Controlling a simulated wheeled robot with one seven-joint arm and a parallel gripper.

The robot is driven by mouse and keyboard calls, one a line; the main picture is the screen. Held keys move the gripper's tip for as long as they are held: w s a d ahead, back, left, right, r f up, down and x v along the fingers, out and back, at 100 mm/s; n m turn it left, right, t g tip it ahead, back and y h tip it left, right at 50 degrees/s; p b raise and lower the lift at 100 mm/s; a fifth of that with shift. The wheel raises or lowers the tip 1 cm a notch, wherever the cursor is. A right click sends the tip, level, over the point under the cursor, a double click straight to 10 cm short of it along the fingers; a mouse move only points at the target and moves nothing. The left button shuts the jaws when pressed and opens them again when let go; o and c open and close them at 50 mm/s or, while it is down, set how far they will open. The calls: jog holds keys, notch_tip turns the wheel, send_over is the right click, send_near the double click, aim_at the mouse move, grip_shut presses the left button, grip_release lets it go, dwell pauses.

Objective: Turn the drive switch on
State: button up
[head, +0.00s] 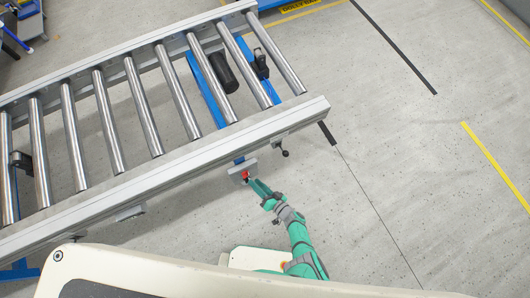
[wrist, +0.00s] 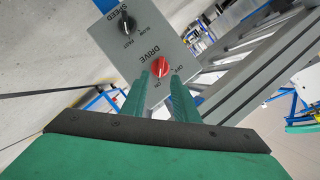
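The drive switch (wrist: 160,66) is a red knob on a grey control panel (wrist: 173,39), with DRIVE, OFF and ON lettering that appears upside down in the wrist view. Its exact pointing direction is hard to tell. In the head view the red knob (head: 246,175) shows on the small panel below the conveyor's side rail. My gripper (wrist: 161,76) is open, its two green fingers apart with the knob just ahead between their tips. I cannot tell whether they touch it. The gripper also shows in the head view (head: 254,184), close to the panel.
A black SPEED knob (wrist: 127,24) sits on the same panel, beside the red one. The roller conveyor (head: 215,143) fills the left and middle of the head view. The floor (head: 400,150) to the right is clear, with black and yellow lines.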

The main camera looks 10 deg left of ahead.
jog(key=v, duration=0.5)
jog(key=shift+s+d+r, duration=0.1)
jog(key=shift+s+d, duration=0.05)
jog(key=shift+d, duration=0.15)
dwell(0.4)
jog(key=s+d+r+n+t+h, duration=0.1)
jog(key=s+d+r+t+h, duration=0.15)
jog(key=d+r, duration=0.4)
jog(key=s+d+r+n+t+h, duration=0.15)
jog(key=s+d+r, duration=0.25)
jog(key=r, duration=0.5)
jog(key=s+a+r+m+h, duration=0.1)
jog(key=s+a+r+h, duration=0.1)
jog(key=r, duration=0.7)
jog(key=s+a+r+m+t+h, duration=0.1)
jog(key=s+a+r+h, duration=0.1)
jog(key=r, duration=0.8)
jog(key=s+a+r+m+t+h, duration=0.1)
jog(key=s+a+r+h, duration=0.2)
jog(key=r, duration=0.7)
jog(key=shift+s+r+h, duration=0.25)
jog(key=shift+s+h, duration=0.05)
jog(key=shift+s, duration=0.2)
